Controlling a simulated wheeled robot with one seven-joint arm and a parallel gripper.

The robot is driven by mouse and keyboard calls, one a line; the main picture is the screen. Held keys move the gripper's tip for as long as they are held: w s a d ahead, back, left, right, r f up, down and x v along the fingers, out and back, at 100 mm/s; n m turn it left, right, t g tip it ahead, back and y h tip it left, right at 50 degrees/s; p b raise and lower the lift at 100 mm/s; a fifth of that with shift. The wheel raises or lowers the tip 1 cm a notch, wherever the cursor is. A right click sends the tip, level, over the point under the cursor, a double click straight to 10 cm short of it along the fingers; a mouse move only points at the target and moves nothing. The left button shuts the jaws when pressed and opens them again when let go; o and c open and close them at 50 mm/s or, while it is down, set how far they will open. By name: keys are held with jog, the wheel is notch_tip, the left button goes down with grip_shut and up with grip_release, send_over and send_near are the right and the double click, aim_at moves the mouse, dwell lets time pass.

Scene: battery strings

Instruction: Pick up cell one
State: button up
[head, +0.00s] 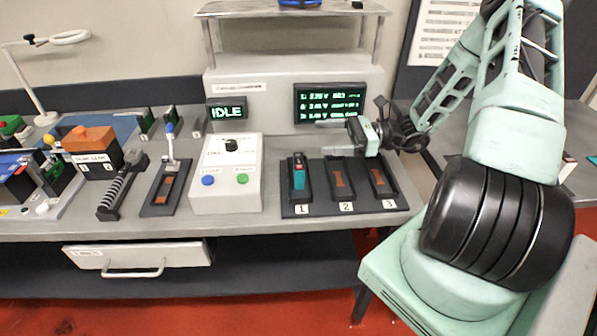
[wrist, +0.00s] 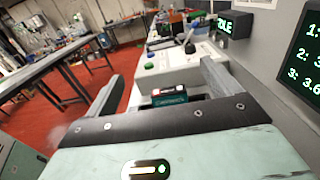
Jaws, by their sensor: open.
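Cell one, a teal and black battery cell (head: 299,177), stands in the slot labelled 1 at the left of a dark three-slot holder (head: 318,208). My gripper (head: 350,137) is above and to the right of it, near slots 2 and 3, with its fingers pointing left. In the wrist view my gripper (wrist: 163,72) is open and empty. The cell's teal top (wrist: 170,98) shows beyond the palm, between the two spread fingers and apart from them. Its lower part is hidden there.
Slots 2 and 3 (head: 380,180) are empty. A white control box (head: 226,185) with blue and green buttons stands left of the holder. A display panel (head: 330,103) and an IDLE screen (head: 227,112) are behind. A lever unit (head: 168,180) is further left.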

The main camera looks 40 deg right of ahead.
jog(key=p, duration=0.1)
send_near(299, 161)
jog(key=x, duration=0.2)
jog(key=shift+w+a, duration=0.2)
jog(key=shift+a, duration=0.05)
jog(key=p+x, duration=0.2)
jog(key=x, duration=0.4)
jog(key=shift+w+a, duration=0.15)
jog(key=shift+a, duration=0.1)
jog(key=shift+w+a+f+p, duration=0.1)
jog(key=shift+w+a+p, duration=0.2)
jog(key=shift+a, duration=0.05)
jog(key=c, duration=1.2)
